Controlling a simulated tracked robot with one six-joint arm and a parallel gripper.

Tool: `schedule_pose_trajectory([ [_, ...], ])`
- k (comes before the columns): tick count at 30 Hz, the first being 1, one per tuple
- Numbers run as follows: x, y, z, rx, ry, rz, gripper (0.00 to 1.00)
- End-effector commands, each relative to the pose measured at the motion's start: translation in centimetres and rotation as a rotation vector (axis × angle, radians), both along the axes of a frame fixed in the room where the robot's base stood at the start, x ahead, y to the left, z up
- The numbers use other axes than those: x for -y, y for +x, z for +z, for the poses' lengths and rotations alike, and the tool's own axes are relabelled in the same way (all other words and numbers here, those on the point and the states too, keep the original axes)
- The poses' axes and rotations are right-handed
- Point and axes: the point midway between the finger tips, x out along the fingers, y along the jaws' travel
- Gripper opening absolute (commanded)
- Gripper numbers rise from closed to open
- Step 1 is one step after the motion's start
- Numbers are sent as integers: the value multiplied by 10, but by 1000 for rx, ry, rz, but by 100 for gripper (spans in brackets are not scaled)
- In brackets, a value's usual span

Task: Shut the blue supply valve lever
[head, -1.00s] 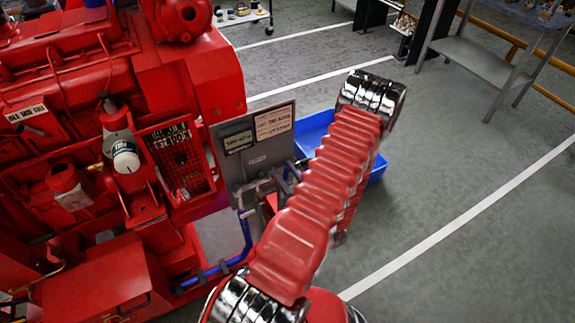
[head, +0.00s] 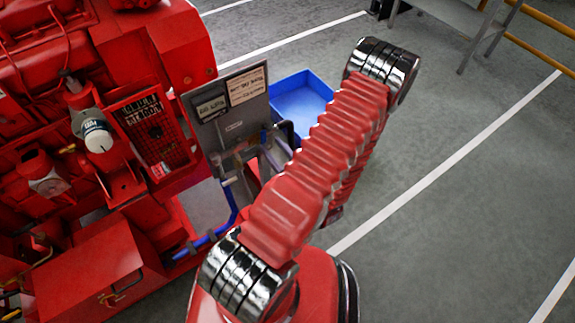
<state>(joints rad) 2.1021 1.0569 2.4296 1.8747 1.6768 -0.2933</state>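A blue pipe (head: 215,236) runs along the lower right side of the red pumpset and bends up toward a grey label panel (head: 228,108). Grey metal parts (head: 243,160) crowd the space below this panel, at the upper end of the pipe. I cannot make out the supply valve lever or its position among them. My red ribbed arm rises in front and folds back down behind itself, just right of these parts. My gripper is not clearly distinguishable; its fingers are hidden or blend with the grey parts, so contact with a lever cannot be told.
The red pumpset (head: 150,45) fills the left side, with a mesh guard (head: 160,135) and a white-capped filter (head: 97,137). A blue bin (head: 300,98) stands on the floor behind the panel. A grey bench (head: 455,35) stands at the back right. The floor at right is clear.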

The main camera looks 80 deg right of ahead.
Motion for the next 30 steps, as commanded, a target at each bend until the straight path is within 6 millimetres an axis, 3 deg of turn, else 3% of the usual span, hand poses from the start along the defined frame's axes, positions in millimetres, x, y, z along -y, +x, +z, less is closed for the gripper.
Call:
schedule_pose_trajectory([
  [18,-43,-38,-1,1,2,-4,34],
  [30,-58,-49,-1,0,1,0,34],
])
